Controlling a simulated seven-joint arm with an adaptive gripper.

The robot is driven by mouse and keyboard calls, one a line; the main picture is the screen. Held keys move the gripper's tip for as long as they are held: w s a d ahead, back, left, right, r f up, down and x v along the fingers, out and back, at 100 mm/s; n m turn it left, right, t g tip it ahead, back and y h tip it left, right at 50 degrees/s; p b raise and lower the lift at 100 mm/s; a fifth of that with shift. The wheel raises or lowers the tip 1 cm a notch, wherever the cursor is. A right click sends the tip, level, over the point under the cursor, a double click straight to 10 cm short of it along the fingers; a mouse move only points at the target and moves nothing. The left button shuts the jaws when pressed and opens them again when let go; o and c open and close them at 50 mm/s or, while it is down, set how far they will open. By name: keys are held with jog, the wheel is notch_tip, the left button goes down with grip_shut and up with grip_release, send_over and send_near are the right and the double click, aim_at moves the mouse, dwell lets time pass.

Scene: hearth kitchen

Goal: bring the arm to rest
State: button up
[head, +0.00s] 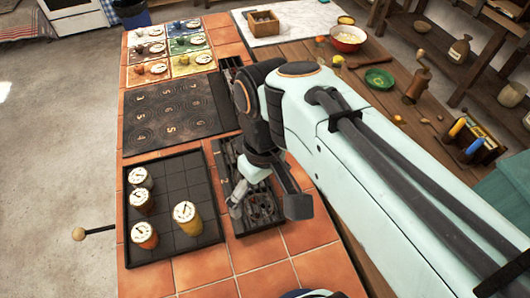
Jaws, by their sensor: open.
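My arm reaches in from the lower right across the tiled counter. My gripper (238,202) hangs low over the dark tray (268,226), just right of the black gridded board. It is open, and I see nothing held in it. Its fingertips are small in the picture, and the arm partly hides the tray beneath. I cannot tell whether the fingers touch anything.
Several labelled cylinders, one of them yellow (187,218), stand on the black gridded board (208,167). A dark numbered plate (165,122) and coloured mats (190,44) lie behind. A green plate (379,79) and red bowl (347,38) stand on the wooden table. Bare tiles (262,252) lie in front.

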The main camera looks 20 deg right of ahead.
jog(key=s+d+f+m, duration=0.1)
jog(key=s+f+m, duration=0.2)
jog(key=s, duration=0.4)
jog(key=shift+s+d+f, duration=0.2)
jog(key=shift+s+f, duration=0.05)
jog(key=shift+f, duration=0.2)
